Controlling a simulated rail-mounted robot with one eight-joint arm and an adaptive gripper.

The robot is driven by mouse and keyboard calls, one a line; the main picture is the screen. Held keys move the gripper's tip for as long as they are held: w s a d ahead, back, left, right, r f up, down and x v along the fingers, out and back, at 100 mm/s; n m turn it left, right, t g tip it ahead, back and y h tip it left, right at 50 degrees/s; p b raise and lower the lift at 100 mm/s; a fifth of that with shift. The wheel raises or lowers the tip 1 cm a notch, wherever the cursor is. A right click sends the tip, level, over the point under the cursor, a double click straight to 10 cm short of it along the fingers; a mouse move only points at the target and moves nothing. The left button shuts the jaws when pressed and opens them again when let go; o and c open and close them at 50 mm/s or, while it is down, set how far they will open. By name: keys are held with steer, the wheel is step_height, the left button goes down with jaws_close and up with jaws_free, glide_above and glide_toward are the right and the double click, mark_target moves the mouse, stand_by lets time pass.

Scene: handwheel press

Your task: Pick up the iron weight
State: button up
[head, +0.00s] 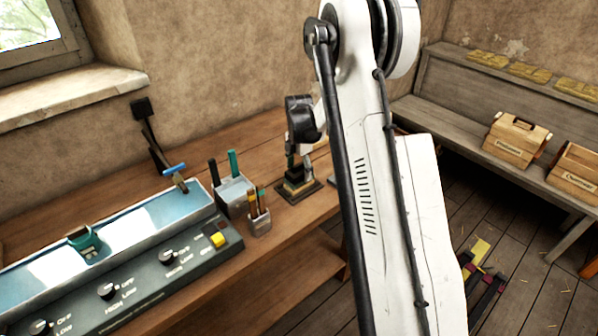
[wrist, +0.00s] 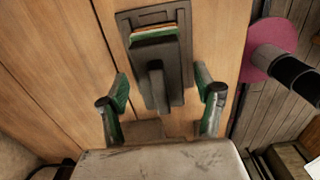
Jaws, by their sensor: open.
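The iron weight (wrist: 157,55) is a dark block with an upright bar-like handle, seen from above in the wrist view. It rests on a thin stack with green and orange edges, on a dark base plate (wrist: 184,98) on the wooden bench. My gripper (wrist: 161,78) is open, its two green-padded fingers apart on either side of the handle; I cannot tell whether they touch it. In the head view my gripper (head: 299,150) points down over the base plate (head: 313,190), and the weight is mostly hidden by the fingers.
Left of the base plate, grey holders (head: 234,196) with upright tools stand on the bench (head: 285,225). A control panel (head: 165,262) with knobs and a blue-white tray is further left. Wooden boxes (head: 516,140) sit on a side bench. A pink disc (wrist: 262,50) shows right of the plate.

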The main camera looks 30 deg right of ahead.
steer(key=shift+f, duration=0.1)
steer(key=shift+c, duration=0.4)
jaws_close()
